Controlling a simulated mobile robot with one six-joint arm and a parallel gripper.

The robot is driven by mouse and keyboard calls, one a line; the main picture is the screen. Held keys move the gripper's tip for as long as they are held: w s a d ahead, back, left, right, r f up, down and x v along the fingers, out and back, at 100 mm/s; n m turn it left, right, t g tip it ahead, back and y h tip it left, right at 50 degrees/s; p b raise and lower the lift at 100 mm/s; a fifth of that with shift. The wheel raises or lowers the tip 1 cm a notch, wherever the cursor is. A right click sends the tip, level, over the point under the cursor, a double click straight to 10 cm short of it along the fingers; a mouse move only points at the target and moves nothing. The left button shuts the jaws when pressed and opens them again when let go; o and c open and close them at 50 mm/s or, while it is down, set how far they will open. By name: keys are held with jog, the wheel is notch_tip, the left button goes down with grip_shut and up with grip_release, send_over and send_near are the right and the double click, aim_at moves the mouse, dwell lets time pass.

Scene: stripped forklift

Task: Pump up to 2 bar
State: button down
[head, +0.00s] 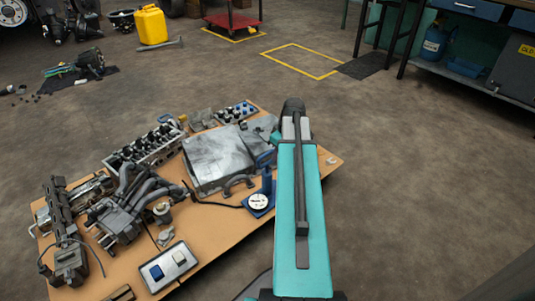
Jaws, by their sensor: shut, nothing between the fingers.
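A small blue device with a round white dial (258,202), which looks like the pump with its gauge, stands on the wooden board (215,240), just left of my arm. A blue upright part rises behind the dial. A thin black hose runs left from it across the board. The dial is too small to read. My teal arm reaches forward over the board's right side and hides part of it. My gripper does not show; the arm's far end is a dark rounded joint.
The board also bears a grey metal block (215,160), an engine head (146,146), a manifold (125,205) and a grey panel with a blue and a white rocker (170,267). A yellow canister (151,25) and a workbench (480,75) stand farther off. Floor at right is clear.

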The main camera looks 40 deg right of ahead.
jog(key=p+v, duration=0.4)
jog(key=v, duration=0.8)
dwell(1.6)
jog(key=w+a+f+m+g+y, duration=0.15)
jog(key=a+f+g, duration=0.25)
jog(key=a+f, duration=2.2)
jog(key=s+a+f+g, duration=0.1)
jog(key=s+a+f, duration=0.4)
jog(key=s+a, duration=0.1)
jog(key=s+a+f+g+h, duration=0.1)
jog(key=s+a+f, duration=0.5)
jog(key=a, duration=0.1)
jog(key=s+a+f+g+h, duration=0.1)
jog(key=s+a+f, duration=0.4)
jog(key=s+a, duration=0.1)
jog(key=shift+s+a+f+g, duration=0.3)
jog(key=shift+f, duration=0.1)
jog(key=shift+s+a+f, duration=0.1)
jog(key=shift+s+f, duration=0.05)
jog(key=shift+s, duration=0.15)
